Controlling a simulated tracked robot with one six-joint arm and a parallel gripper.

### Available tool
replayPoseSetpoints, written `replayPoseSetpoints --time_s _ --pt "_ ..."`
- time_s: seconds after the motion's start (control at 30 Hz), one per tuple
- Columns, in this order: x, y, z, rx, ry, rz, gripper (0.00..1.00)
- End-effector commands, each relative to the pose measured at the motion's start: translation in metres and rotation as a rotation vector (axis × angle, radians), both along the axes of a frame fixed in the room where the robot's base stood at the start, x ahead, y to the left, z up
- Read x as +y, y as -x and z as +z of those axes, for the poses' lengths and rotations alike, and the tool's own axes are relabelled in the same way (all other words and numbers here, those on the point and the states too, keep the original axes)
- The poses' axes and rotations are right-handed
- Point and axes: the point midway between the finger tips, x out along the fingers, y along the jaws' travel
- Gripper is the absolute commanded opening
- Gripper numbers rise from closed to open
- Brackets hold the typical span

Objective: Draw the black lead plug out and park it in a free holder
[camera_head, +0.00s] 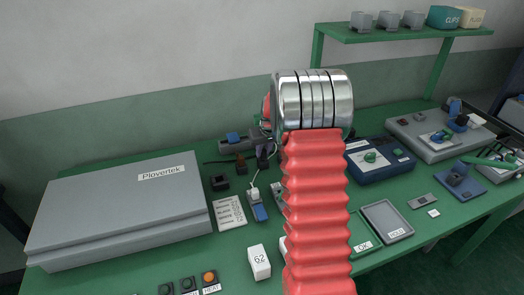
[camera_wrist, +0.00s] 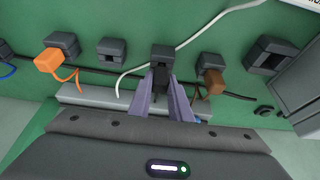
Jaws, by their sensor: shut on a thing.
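In the wrist view my gripper (camera_wrist: 161,84) has its two pale purple fingers closed on the black lead plug (camera_wrist: 160,78). The plug is at the front of a dark grey holder block (camera_wrist: 162,52); I cannot tell how far it sits inside. An orange plug (camera_wrist: 49,61) and a brown plug (camera_wrist: 213,83) are at holders on either side. A holder (camera_wrist: 111,48) left of centre shows an open, empty front.
A larger dark block (camera_wrist: 271,56) stands at the right. In the head view a grey Plovertek case (camera_head: 120,215) fills the left of the green table, with a printed card (camera_head: 230,212) beside it.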

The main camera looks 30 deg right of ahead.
Motion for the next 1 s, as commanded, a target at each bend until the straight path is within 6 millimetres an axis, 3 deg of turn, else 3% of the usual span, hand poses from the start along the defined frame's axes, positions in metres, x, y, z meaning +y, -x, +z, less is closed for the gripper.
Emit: replayPoseSetpoints --time_s 0.63,0.67,0.93,1.0 --pt "0.001 0.000 -0.012 0.000 0.000 0.000 0.00" --pt "0.001 0.000 -0.011 -0.001 0.000 0.000 0.20" --pt "0.001 0.000 -0.011 -0.001 0.001 0.001 0.39" --pt "0.001 0.000 -0.011 -0.001 0.001 0.001 0.40"
